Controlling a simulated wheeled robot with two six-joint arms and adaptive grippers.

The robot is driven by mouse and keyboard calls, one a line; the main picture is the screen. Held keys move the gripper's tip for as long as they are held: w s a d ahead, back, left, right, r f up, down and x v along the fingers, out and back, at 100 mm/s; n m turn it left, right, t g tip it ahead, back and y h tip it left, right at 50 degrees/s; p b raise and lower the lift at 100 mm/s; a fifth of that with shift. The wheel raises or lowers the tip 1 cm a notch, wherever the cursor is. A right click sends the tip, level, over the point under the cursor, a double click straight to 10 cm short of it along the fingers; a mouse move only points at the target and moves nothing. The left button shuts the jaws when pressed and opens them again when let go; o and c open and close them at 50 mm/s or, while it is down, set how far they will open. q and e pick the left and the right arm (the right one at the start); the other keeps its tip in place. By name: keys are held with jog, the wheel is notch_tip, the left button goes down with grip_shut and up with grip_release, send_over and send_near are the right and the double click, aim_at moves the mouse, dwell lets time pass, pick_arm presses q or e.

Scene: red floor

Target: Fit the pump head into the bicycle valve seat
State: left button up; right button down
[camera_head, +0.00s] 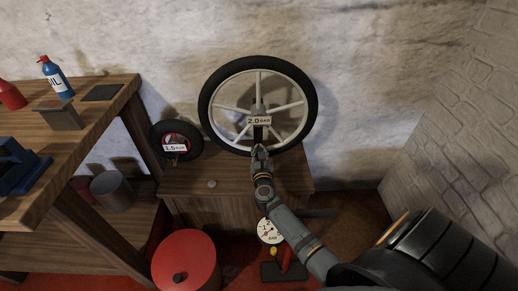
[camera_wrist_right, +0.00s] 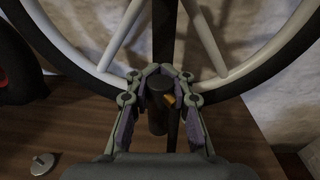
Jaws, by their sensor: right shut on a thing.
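The large bicycle wheel (camera_head: 205,92) stands upright on a wooden box, with a "2.0 BAR" sign (camera_head: 259,121) at its hub. My right gripper (camera_head: 259,148) is at the wheel's lower rim. In the right wrist view, my right gripper (camera_wrist_right: 159,88) is shut on the dark cylindrical pump head (camera_wrist_right: 157,112), which has a small orange part. The pump head is in front of the lower rim, by a dark upright post (camera_wrist_right: 165,35). I cannot make out the valve seat, nor whether the pump head touches it. My left gripper is not in view.
A smaller wheel (camera_head: 157,132) with a "1.5 BAR" sign stands left of the large one. A small grey cap (camera_head: 211,183) lies on the wooden box (camera_head: 235,183). A pump with a gauge (camera_head: 271,231) and a red drum (camera_head: 186,263) stand below. A workbench (camera_head: 92,125) fills the left.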

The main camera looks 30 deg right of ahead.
jog(key=shift+r+p, duration=0.7)
jog(key=shift+r, duration=0.5)
jog(key=shift+s+r, duration=0.1)
jog(key=shift+a, duration=0.1)
jog(key=shift+r, duration=0.1)
jog(key=shift+w+m+g+h, duration=0.25)
jog(key=shift+m+g+h, duration=0.05)
jog(key=shift+m+h, duration=0.2)
jog(key=shift+d, duration=0.2)
jog(key=shift+f+b, duration=1.2)
jog(key=shift+f, duration=0.3)
jog(key=c, duration=1.1)
grip_release()
